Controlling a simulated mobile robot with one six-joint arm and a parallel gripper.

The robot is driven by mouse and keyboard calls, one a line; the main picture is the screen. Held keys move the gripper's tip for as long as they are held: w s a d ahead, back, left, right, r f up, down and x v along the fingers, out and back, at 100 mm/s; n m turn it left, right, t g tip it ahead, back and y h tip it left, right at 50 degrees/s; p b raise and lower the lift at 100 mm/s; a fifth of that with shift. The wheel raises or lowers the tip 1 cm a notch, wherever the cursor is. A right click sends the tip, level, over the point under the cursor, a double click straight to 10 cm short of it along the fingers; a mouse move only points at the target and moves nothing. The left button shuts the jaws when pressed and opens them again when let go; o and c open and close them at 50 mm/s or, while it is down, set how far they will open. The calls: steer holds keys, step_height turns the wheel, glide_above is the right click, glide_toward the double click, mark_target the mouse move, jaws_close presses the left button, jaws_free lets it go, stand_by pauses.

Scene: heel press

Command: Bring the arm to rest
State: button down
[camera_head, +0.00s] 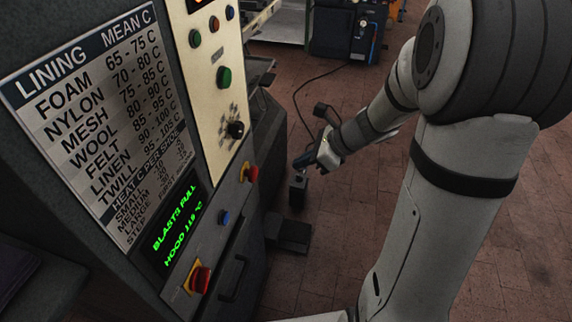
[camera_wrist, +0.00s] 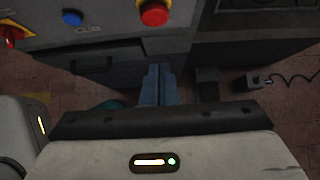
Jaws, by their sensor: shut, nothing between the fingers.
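My gripper (camera_head: 303,161) is at the end of my arm, which reaches in from the right side of the head view.
The cabinet carries a green button (camera_head: 224,77), a red emergency button (camera_head: 201,278) and a lit display (camera_head: 178,232). Below my gripper, a dark block (camera_head: 298,190) and a pedal-like box (camera_head: 290,235) are by the machine. Brick floor (camera_head: 345,215) is clear to the right.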

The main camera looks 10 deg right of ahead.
steer(key=shift+s+d+r, duration=0.2)
steer(key=shift+d+r, duration=0.25)
steer(key=s+d+r+n+h+p, duration=0.1)
steer(key=s+r+n+h+p, duration=0.3)
steer(key=s+r+n, duration=0.3)
steer(key=s+d+r+n+g+h+p, duration=0.1)
steer(key=s+r+n+h+p, duration=0.3)
steer(key=s+n, duration=0.5)
step_height(320, 180, up, 3)
steer(key=n, duration=0.6)
steer(key=shift+s+d+f+n, duration=0.2)
steer(key=shift+s+n, duration=0.1)
steer(key=shift+s, duration=0.1)
